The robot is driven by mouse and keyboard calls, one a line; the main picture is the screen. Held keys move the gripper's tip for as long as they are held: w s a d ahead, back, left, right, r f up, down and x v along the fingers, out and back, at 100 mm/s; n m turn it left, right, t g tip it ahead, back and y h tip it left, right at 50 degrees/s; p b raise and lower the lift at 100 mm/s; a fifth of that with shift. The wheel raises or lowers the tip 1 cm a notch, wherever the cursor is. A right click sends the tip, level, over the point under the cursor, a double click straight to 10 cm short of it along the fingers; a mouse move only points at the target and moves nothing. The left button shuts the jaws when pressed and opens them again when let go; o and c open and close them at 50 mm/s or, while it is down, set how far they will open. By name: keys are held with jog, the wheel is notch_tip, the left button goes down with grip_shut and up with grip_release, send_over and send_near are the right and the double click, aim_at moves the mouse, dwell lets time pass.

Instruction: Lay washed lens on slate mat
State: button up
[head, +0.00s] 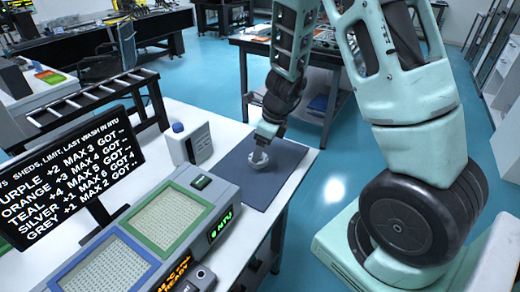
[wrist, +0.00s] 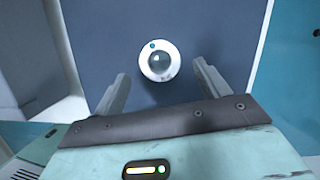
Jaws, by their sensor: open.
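The slate mat (head: 263,180) lies on the white table near its right end, and it fills the middle of the wrist view (wrist: 210,40). A lens in a round white mount (head: 259,162), with a small blue dot on its rim, is on or just over the mat; it also shows in the wrist view (wrist: 158,61). My gripper (head: 264,146) is above the mat at the lens. In the wrist view my gripper (wrist: 160,84) has its two fingers spread wide, with a gap on each side of the lens. The exact height of the lens is hard to tell.
A grey device with a green-framed and a blue-framed pad (head: 165,220) is in front. A black sign (head: 70,175) stands at left. The mat's front part is bare.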

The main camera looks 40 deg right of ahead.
jog(key=p+v, duration=0.3)
jog(key=v, duration=0.5)
jog(key=s+a+r+n+g+y, duration=0.1)
jog(key=s+a+r+n, duration=0.2)
jog(key=a+n, duration=0.55)
jog(key=s+a+r+n+g+y, duration=0.15)
jog(key=s+a+n, duration=0.25)
jog(key=a+n, duration=0.5)
jog(key=s+a+r+n+h, duration=0.1)
jog(key=s+a+r+n, duration=0.1)
jog(key=s+a+n, duration=0.2)
jog(key=s+a+r+n+h, duration=0.2)
jog(key=s+a+n, duration=0.2)
jog(key=s+n, duration=0.6)
jog(key=n, duration=0.6)
jog(key=shift+a+r, duration=0.25)
jog(key=shift+a, duration=0.15)
jog(key=shift+h, duration=0.25)
